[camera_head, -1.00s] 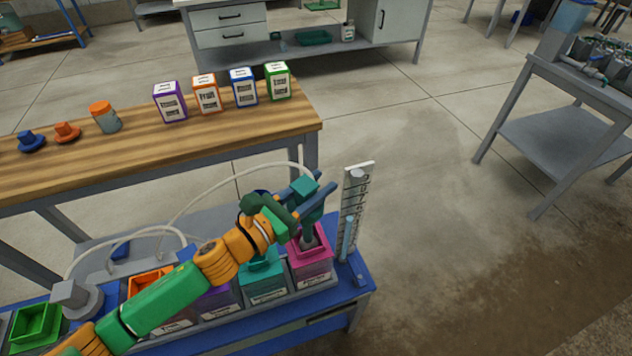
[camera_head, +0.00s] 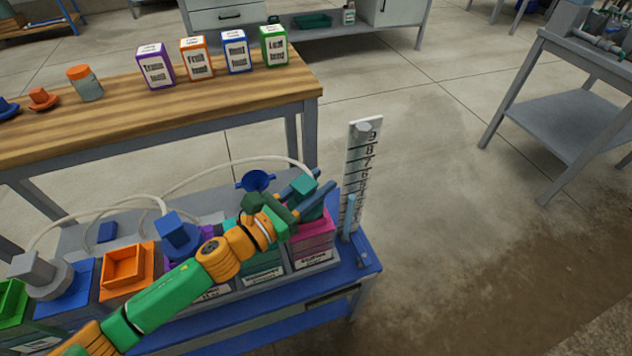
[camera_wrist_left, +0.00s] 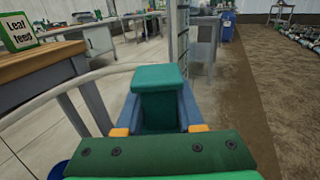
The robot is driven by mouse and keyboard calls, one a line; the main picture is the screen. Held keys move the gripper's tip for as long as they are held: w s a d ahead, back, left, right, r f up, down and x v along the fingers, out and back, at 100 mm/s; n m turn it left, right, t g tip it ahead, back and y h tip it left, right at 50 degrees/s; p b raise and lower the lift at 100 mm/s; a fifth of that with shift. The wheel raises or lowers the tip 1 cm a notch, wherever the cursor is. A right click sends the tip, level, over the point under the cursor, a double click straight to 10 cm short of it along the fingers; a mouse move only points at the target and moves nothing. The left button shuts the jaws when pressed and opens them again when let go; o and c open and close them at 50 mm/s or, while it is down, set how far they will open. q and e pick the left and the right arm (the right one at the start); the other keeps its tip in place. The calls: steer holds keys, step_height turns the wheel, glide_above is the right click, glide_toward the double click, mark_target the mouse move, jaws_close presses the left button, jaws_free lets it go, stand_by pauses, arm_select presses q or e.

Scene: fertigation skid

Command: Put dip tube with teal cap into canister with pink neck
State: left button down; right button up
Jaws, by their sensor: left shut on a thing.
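My left gripper (camera_head: 314,196) is shut on the teal cap (camera_head: 308,211) of the dip tube, right above the canister with the pink neck (camera_head: 316,224). The cap sits low at the neck; my gripper and the cap hide most of the opening. The tube below the cap does not show, so I cannot tell whether the cap is fully seated. In the left wrist view the teal cap (camera_wrist_left: 160,80) stands between the blue fingers (camera_wrist_left: 160,125). My right gripper is not in view.
A white graduated board (camera_head: 359,170) stands just right of the pink-necked canister. To the left are a canister with an orange neck (camera_head: 126,267) and a blue cap (camera_head: 177,232). Pale hoses (camera_head: 215,172) arc behind. A wooden bench (camera_head: 200,110) with labelled boxes is beyond.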

mark_target(299, 198)
arm_select(q)
steer(key=shift+c, duration=2.2)
jaws_free()
steer(key=v, duration=0.6)
steer(key=shift+s+a+f+b, duration=0.1)
steer(key=shift+s+a+b, duration=0.1)
steer(key=shift+b, duration=0.2)
steer(key=shift+s+a, duration=0.15)
steer(key=shift+s, duration=0.05)
